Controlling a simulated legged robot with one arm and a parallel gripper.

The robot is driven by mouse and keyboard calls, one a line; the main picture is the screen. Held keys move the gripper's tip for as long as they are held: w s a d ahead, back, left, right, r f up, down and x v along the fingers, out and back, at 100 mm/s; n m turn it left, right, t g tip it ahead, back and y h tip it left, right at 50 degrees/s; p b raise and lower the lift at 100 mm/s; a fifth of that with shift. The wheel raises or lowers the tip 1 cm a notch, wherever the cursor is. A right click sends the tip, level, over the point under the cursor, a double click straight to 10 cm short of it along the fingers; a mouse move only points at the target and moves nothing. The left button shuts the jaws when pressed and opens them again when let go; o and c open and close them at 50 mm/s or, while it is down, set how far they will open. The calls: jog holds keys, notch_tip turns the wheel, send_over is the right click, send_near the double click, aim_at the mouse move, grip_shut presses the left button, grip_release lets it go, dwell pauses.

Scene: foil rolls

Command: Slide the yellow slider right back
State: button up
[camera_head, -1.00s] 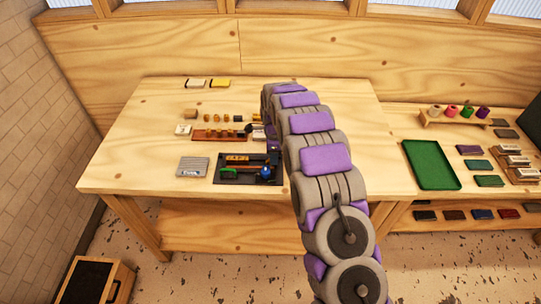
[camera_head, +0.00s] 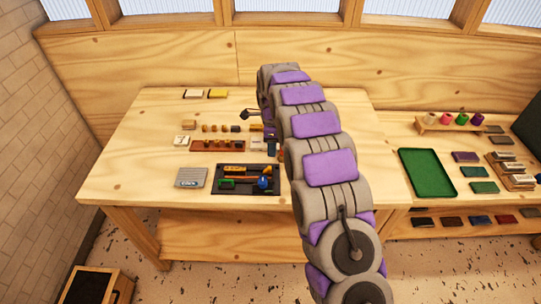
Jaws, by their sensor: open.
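A dark board (camera_head: 247,190) lies near the table's front, left of my arm. A yellow-orange bar (camera_head: 234,170) lies along its back part; it looks like the yellow slider, but it is too small to be sure. A green piece (camera_head: 226,184) and a blue piece (camera_head: 264,183) are on the same board. My gripper (camera_head: 246,114) shows only as a small dark part at the left of my arm's far end, behind the board and apart from it. It is open, and nothing shows in it. My arm hides the table to the right of the board.
Behind the board is a brown rack (camera_head: 217,145) with small blocks near it. White and yellow blocks (camera_head: 218,93) lie at the back. The table's left side is clear. A green tray (camera_head: 427,173) is on the right table.

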notch_tip(320, 180, up, 6)
jog(key=shift+r+p, duration=0.25)
jog(key=shift+p, duration=0.15)
jog(key=shift+r, duration=0.1)
jog(key=s+d+r+n, duration=0.3)
jog(key=s+r, duration=0.1)
jog(key=s, duration=0.4)
jog(key=s+d+r+n+g, duration=0.1)
jog(key=s+d+r+n, duration=0.2)
jog(key=s, duration=0.4)
jog(key=s+d+r+n, duration=0.2)
jog(key=s+r+n, duration=0.15)
jog(key=s, duration=0.45)
jog(key=s+d+f+n, duration=0.1)
jog(key=s+n, duration=0.3)
jog(key=s, duration=0.9)
jog(key=s+d+f+n, duration=0.2)
jog(key=s+n, duration=0.3)
jog(key=s, duration=0.9)
jog(key=shift+d+f+g, duration=0.25)
jog(key=shift+d+g, duration=0.15)
jog(key=shift+d, duration=0.1)
